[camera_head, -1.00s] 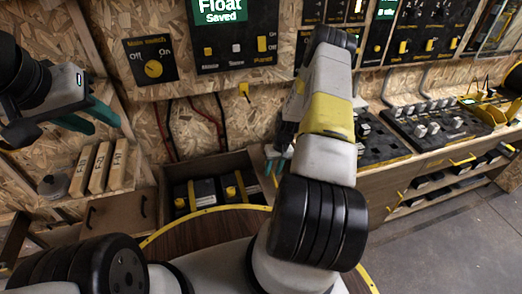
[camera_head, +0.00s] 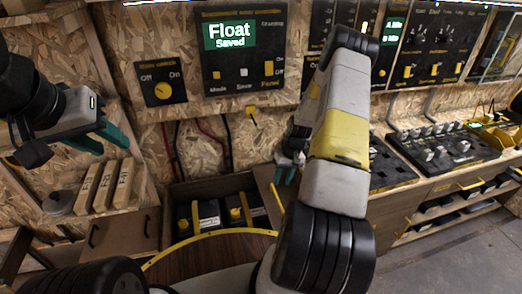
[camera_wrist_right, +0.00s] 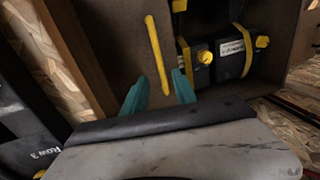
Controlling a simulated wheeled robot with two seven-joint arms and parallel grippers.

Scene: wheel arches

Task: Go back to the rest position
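My left gripper (camera_head: 101,141) hangs at the left in the head view, its two teal fingers apart with nothing between them. My right gripper (camera_head: 285,174) is partly hidden behind my right arm, low in front of the workbench. In the right wrist view, the teal fingers of the right gripper (camera_wrist_right: 159,94) stand apart. A yellow bar handle (camera_wrist_right: 157,55) on a drawer front shows between and beyond them; its lower end lines up with the gap. I cannot tell how near it is, but the fingers are not closed on it.
An open drawer (camera_head: 215,184) holds black batteries with yellow caps (camera_head: 237,213). A panel screen (camera_head: 229,34) reads "Float Saved". Wooden blocks (camera_head: 105,188) stand on a shelf at left. The workbench (camera_head: 440,180) with button panels runs along the right. Free floor (camera_head: 460,250) lies at lower right.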

